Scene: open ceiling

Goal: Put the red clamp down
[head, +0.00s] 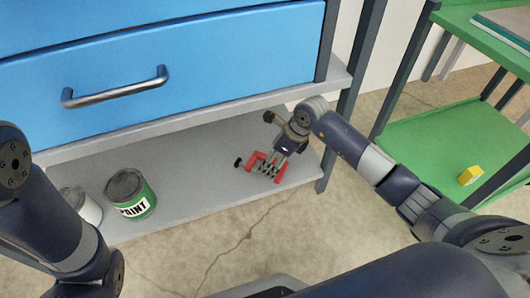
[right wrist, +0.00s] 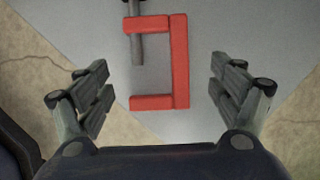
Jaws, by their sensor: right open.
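The red clamp (head: 282,172) lies on the grey lower shelf (head: 210,155), near its right end, under the blue drawer. In the right wrist view the clamp (right wrist: 181,62) is a red C-shaped frame with a grey screw, lying between and ahead of the fingers. My right gripper (head: 268,170) points down over the clamp in the head view and partly hides it. Its two fingers (right wrist: 162,92) are spread wide, with clear gaps to the clamp on both sides. My left arm shows at the left of the head view, but its gripper is out of view.
A green paint can (head: 131,195) and a whitish can (head: 82,205) stand on the shelf's left part. The blue drawer (head: 180,65) overhangs the shelf. A grey post (head: 345,100) stands right of it. A green shelf unit (head: 440,150) holds a yellow block (head: 469,175).

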